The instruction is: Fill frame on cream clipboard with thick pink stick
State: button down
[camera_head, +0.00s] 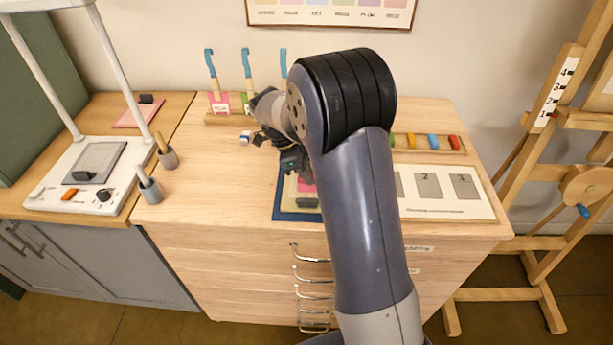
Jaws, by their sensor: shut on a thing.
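My gripper (262,138) is over the back left part of the wooden cabinet top, small in view and partly behind my arm. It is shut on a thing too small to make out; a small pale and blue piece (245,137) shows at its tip. A dark blue board (283,205) with pink and cream parts lies at the front middle, also partly hidden. I cannot tell which is the cream clipboard, and no thick pink stick is clearly seen.
A rack (222,118) with blue-topped upright tools stands at the back left. A tray (428,151) with green, yellow and red pieces is at the back right. The cabinet top's left middle is clear.

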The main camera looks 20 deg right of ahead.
jog(key=shift+w+r, duration=0.1)
jog(key=shift+r, duration=0.1)
jog(key=shift+r+p, duration=2)
jog(key=shift+r, duration=1.4)
